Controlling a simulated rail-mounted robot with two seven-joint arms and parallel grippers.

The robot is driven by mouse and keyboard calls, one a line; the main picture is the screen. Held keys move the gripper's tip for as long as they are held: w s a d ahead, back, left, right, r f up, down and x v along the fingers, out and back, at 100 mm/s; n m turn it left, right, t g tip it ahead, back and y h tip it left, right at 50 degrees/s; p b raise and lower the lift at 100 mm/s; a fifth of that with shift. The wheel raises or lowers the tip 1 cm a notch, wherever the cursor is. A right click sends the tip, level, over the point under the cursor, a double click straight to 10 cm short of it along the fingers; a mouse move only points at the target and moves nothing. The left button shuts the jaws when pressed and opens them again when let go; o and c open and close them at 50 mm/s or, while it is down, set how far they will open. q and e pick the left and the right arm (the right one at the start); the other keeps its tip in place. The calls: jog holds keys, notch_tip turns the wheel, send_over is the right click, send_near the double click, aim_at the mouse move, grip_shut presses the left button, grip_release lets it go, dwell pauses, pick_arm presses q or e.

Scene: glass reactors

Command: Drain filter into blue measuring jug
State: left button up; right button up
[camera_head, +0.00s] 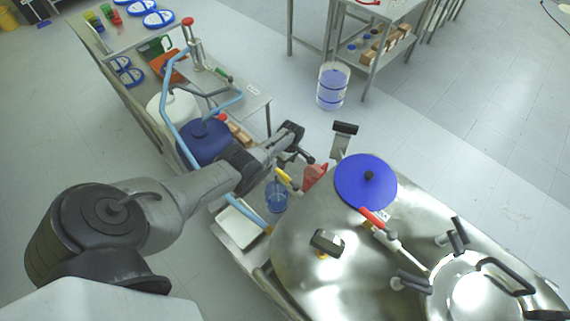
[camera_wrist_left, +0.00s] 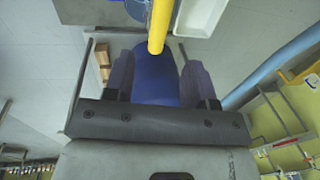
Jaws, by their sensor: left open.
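A large steel vessel (camera_head: 300,255), seemingly the filter, fills the lower right of the head view. A yellow handle (camera_head: 287,178) sticks out beside its left edge, above a blue-tinted clear measuring jug (camera_head: 276,198). My left gripper (camera_head: 303,157) is open, just above and beyond the yellow handle. In the left wrist view, the yellow handle (camera_wrist_left: 160,25) reaches toward the gap of the left gripper (camera_wrist_left: 158,72). A blue shape lies between the fingers; I cannot tell what it is. No contact is clear. My right gripper is not in view.
A blue disc lid (camera_head: 366,181) and a red-tipped handle (camera_head: 374,216) are on the vessel. A white tray (camera_head: 240,224) lies left of the jug. A blue drum (camera_head: 204,143) stands under my arm. A clear container (camera_head: 333,86) stands on open floor.

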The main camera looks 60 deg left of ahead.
pick_arm(q)
jog(key=shift+w+a+r+p, duration=0.15)
jog(key=shift+r+p, duration=0.35)
jog(key=shift+r, duration=0.7)
jog(key=shift+w+d+r+p, duration=0.1)
jog(key=shift+w+r+p, duration=0.3)
jog(key=shift+r, duration=0.8)
jog(key=shift+s, duration=0.15)
